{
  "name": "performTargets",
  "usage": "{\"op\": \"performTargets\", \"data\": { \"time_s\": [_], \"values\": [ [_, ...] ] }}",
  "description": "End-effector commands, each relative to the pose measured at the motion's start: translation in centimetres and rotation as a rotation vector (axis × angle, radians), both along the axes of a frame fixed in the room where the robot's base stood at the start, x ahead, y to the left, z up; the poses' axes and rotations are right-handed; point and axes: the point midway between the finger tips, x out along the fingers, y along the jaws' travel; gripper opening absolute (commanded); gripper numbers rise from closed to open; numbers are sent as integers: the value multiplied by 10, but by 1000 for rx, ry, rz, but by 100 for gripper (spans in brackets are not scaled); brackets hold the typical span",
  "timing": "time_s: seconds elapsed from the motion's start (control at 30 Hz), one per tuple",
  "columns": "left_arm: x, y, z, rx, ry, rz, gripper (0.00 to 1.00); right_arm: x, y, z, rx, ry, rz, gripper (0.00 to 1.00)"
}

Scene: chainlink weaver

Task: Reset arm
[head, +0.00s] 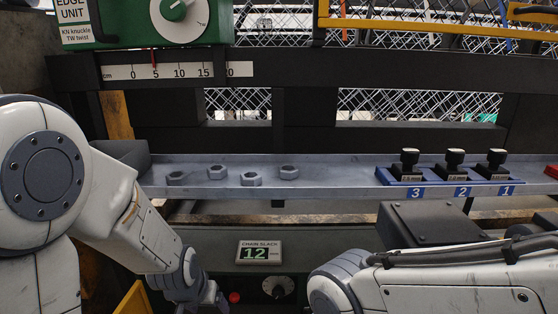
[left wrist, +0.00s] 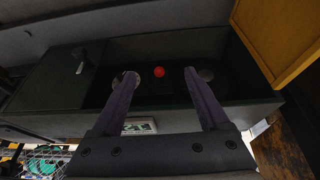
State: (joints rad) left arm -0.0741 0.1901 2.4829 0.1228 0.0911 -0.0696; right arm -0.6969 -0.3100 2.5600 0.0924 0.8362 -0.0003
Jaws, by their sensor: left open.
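My left arm comes in from the left in the head view, and its wrist end reaches down in front of the dark control panel (head: 330,262). In the left wrist view my left gripper (left wrist: 160,76) has its two purple-grey fingers spread apart with nothing between them. A red button (left wrist: 160,72) shows beyond the fingers; it also shows in the head view (head: 235,297). My right arm lies across the lower right of the head view; its gripper is out of view.
A metal shelf (head: 330,182) holds several hex nuts (head: 251,179) and a blue block (head: 440,190) with black-knobbed pieces numbered 3, 2, 1. The panel has a "12" display (head: 259,252) and a dial (head: 278,288). A green edge unit (head: 120,25) stands upper left. A yellow panel (left wrist: 280,40) is near the left gripper.

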Motion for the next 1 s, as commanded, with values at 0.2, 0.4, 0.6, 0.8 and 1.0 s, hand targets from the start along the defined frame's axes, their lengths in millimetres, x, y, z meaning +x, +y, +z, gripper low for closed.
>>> {"op": "performTargets", "data": {
  "time_s": [0.2, 0.4, 0.6, 0.8, 1.0],
  "values": [
    [-44, 22, 18, 20, 96, 21, 78, 0, 0, 0, 0, 0, 0, 79],
    [-72, 13, 38, 33, 158, -29, 78, 0, 0, 9, 0, 0, 0, 79],
    [-91, -23, 63, 34, 189, -150, 78, 0, 0, 22, 0, 0, 0, 79],
    [-117, -56, 90, 39, 226, -286, 78, 0, 0, 37, 0, 0, 0, 79],
    [-153, -86, 120, 49, 268, -441, 78, 0, 0, 54, 0, 0, 0, 79]
  ]
}}
